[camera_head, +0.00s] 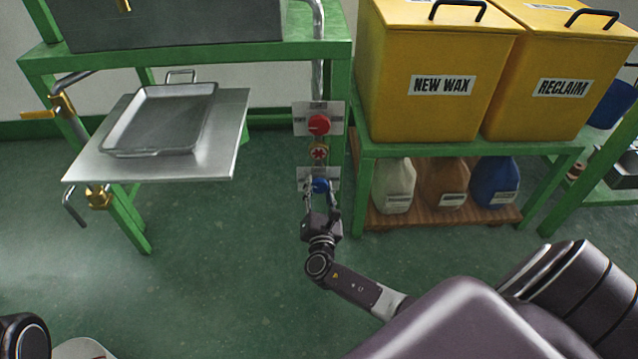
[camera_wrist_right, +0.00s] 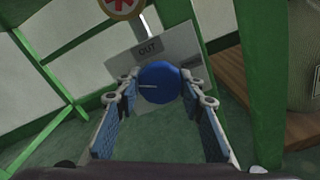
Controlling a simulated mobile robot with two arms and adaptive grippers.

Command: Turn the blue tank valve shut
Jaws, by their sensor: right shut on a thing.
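The blue valve knob (camera_head: 320,186) sits on a grey plate on the pipe post, below a red knob (camera_head: 318,124). In the right wrist view the blue knob (camera_wrist_right: 160,82) has a white line on its face, and the plate (camera_wrist_right: 150,50) behind it reads "OUT". My right gripper (camera_head: 321,199) reaches up to the blue knob from below. In the right wrist view its fingers (camera_wrist_right: 160,100) stand on both sides of the knob, shut on it. My left gripper is not in view; only a bit of dark arm shows at the bottom left.
A metal shelf with a grey tray (camera_head: 212,100) juts out at the left. Yellow bins labelled NEW WAX (camera_head: 440,50) and RECLAIM (camera_head: 570,50) stand on a green frame at the right, with jugs (camera_head: 395,187) below. A small red handwheel (camera_head: 318,152) is between the knobs.

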